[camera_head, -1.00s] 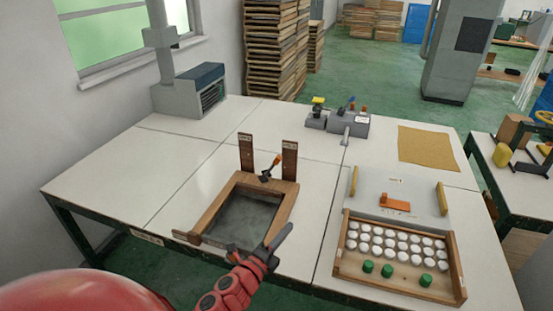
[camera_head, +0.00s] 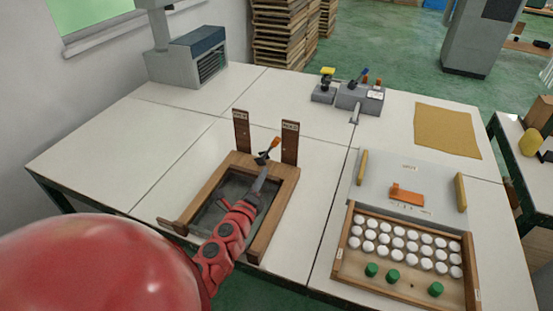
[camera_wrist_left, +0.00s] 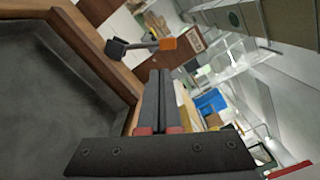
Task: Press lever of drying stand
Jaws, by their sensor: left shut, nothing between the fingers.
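A wooden frame (camera_head: 284,197) with a dark recessed panel and two upright brown posts (camera_head: 241,130) stands on the table. A small lever (camera_head: 274,143) with an orange tip and dark body sits at its back edge between the posts. The lever also shows in the left wrist view (camera_wrist_left: 167,44), ahead of the fingertips and tilted across the picture. My left gripper (camera_head: 263,172) is shut and empty, over the frame, its tip close to the lever. I cannot tell whether they touch. My right gripper is out of view.
At right is a tray (camera_head: 338,262) with white and green round pieces, and an orange handle (camera_head: 405,193) behind it. A grey device (camera_head: 358,98) with levers and a tan mat (camera_head: 445,130) lie farther back. The table is bare left of the frame.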

